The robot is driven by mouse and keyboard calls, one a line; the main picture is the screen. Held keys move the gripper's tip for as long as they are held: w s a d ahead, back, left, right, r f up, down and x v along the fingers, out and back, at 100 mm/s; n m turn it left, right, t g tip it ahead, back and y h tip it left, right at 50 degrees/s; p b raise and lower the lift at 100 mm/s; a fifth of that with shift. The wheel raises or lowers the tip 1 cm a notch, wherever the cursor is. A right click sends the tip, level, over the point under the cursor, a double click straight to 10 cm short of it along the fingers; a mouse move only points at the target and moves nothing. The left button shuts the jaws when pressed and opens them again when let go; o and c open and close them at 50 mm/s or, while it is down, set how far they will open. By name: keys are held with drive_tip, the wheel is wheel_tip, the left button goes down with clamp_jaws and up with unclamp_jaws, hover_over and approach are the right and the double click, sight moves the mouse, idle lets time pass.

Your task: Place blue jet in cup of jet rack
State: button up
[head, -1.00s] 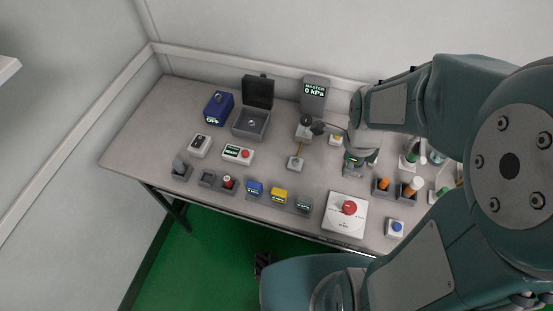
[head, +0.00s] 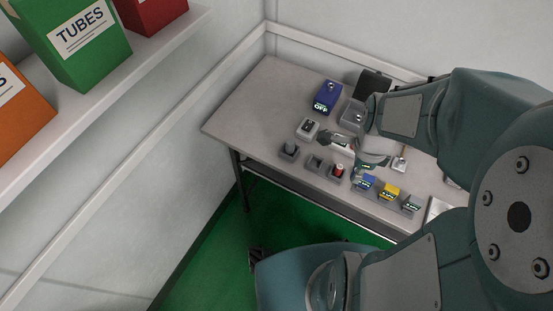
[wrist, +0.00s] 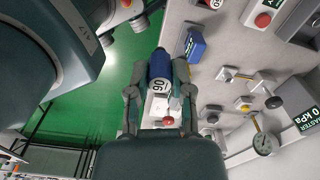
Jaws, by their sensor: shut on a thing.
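The blue jet (wrist: 160,66), a blue cylinder with a white label reading 90, is held upright in the picture between the two fingers of my gripper (wrist: 159,78) in the wrist view. In the head view my arm's end hangs over the front part of the bench, and the jet cannot be made out there. The jet rack appears to be the row of grey cups at the bench's front edge: one with a grey jet (head: 289,149), an empty-looking cup (head: 314,162) and one with a red-topped jet (head: 338,171). My gripper is just right of these.
A blue box reading OFF (head: 327,97) and a grey switch box (head: 307,129) stand behind. A shelf with a green TUBES box (head: 75,40) is upper left.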

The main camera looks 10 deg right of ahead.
drive_tip(key=w+a+f, duration=0.1)
drive_tip(key=w+f, duration=0.2)
drive_tip(key=w, duration=0.1)
drive_tip(key=w+a+f, duration=0.1)
drive_tip(key=w+f, duration=0.2)
drive_tip(key=w, duration=0.1)
drive_tip(key=w+a+f, duration=0.2)
drive_tip(key=w+f, duration=0.1)
drive_tip(key=w, duration=0.1)
drive_tip(key=shift+f, duration=0.25)
drive_tip(key=shift+w+f, duration=0.2)
drive_tip(key=shift+f, duration=0.1)
drive_tip(key=a+f, duration=0.1)
drive_tip(key=f, duration=0.2)
drive_tip(key=shift+a, duration=0.35)
clamp_jaws()
drive_tip(key=shift+d+f, duration=0.15)
drive_tip(key=shift+d, duration=0.35)
drive_tip(key=o, duration=0.8)
unclamp_jaws()
drive_tip(key=shift+o, duration=0.2)
drive_tip(key=shift+a, duration=0.2)
drive_tip(key=shift+a, duration=0.1)
